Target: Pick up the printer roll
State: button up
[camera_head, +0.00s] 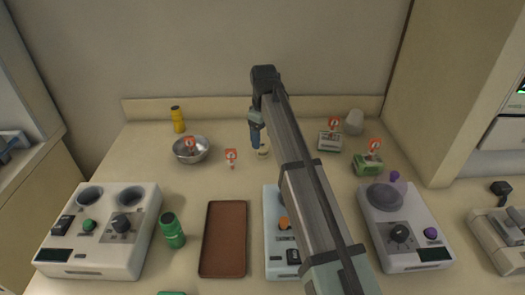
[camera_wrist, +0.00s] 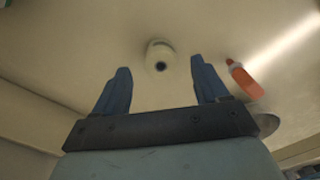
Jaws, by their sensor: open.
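The printer roll (camera_wrist: 160,56) is a small off-white cylinder with a dark core hole, seen in the wrist view beyond the gap between the fingertips. In the head view the roll (camera_head: 263,152) is a small cream shape on the counter, partly hidden by my arm and beside the gripper. My gripper (camera_wrist: 161,78) has two blue fingers spread apart with nothing between them. In the head view my gripper (camera_head: 256,140) points down at the back middle of the counter, close to the roll. I cannot tell its exact height above the counter.
A white cylinder (camera_head: 354,121) and green boxes (camera_head: 368,164) are right. Devices line the front.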

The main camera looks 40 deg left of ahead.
aim_at(263, 145)
notch_tip(263, 145, down, 4)
jog(key=shift+a+f, duration=0.15)
jog(key=shift+f, duration=0.1)
jog(key=c, duration=1.1)
jog(key=shift+c, duration=0.2)
jog(key=shift+r, duration=0.15)
